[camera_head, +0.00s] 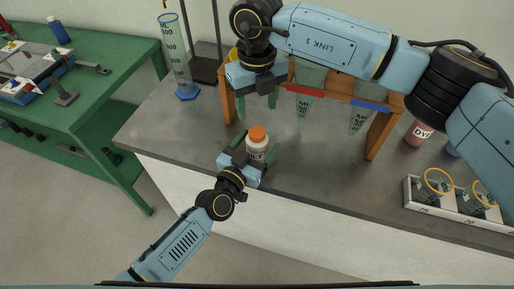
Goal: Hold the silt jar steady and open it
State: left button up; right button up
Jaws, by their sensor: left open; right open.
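The silt jar (256,147) is a small pale jar with an orange lid (258,133), standing upright near the front edge of the grey bench. Its label is partly hidden. My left gripper (256,148) is open with its fingers on either side of the jar body; I cannot tell whether they touch it. My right gripper (257,107) is open, empty and pointing down, above and behind the jar, apart from the lid.
A wooden rack (376,134) with hanging graduated cones stands behind. A graduated cylinder (176,62), a red dye bottle (418,133) and a white tray (416,196) with beakers are on the bench. Bare bench lies right of the jar. A green table (120,52) stands left.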

aim_at(257, 132)
pick_arm(q)
jog(key=shift+w, duration=0.1)
grip_shut()
pick_arm(e)
jog(key=m, duration=1.3)
jog(key=shift+s+f+m, duration=0.1)
jog(key=shift+f+m, duration=0.2)
jog(key=shift+f, duration=3.7)
